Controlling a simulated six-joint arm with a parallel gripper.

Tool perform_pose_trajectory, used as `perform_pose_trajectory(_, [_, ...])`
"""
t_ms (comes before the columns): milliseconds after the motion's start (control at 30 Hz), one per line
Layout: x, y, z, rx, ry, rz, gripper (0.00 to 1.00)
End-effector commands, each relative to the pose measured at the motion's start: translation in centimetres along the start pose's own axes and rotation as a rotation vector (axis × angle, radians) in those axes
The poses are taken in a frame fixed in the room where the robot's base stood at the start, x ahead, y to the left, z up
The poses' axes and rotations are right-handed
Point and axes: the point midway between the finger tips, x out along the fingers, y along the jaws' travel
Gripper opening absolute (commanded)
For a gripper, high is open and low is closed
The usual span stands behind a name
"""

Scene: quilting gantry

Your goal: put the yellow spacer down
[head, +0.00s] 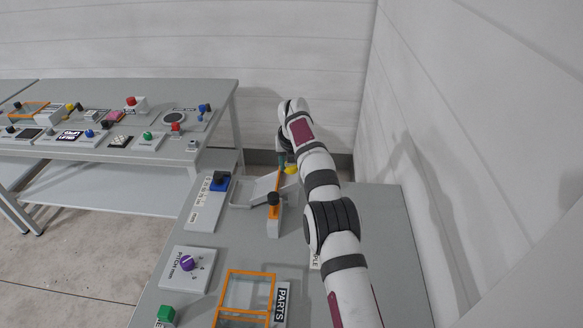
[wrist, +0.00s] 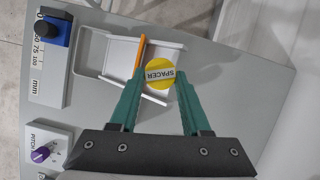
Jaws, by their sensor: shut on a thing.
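The yellow spacer (head: 291,169) is a round disc lettered SPACER. In the wrist view the spacer (wrist: 160,73) sits between the green fingertips of my gripper (wrist: 160,80), which is shut on it. In the head view my gripper (head: 283,160) is at the far part of the near table, partly hidden by my arm. In the wrist view, the spacer overlaps a white tray (wrist: 118,50), just right of an orange bar (wrist: 139,58). I cannot tell how high the spacer is above the tray.
A black-knobbed block (head: 274,222) stands at the tray's near side. A blue block (head: 220,181) on a scale plate is to the left. A purple knob (head: 188,264) and an orange-framed parts box (head: 246,295) are nearer. A white wall (head: 470,150) rises on the right.

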Motion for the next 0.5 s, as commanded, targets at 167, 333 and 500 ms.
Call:
perform_pose_trajectory(167, [1.5, 0.0, -0.6, 0.0, -0.002, 0.0, 0.0])
perform_pose_trajectory(333, [1.5, -0.1, -0.6, 0.0, -0.002, 0.0, 0.0])
perform_pose_trajectory(500, [1.9, -0.1, -0.7, 0.001, -0.002, 0.001, 0.53])
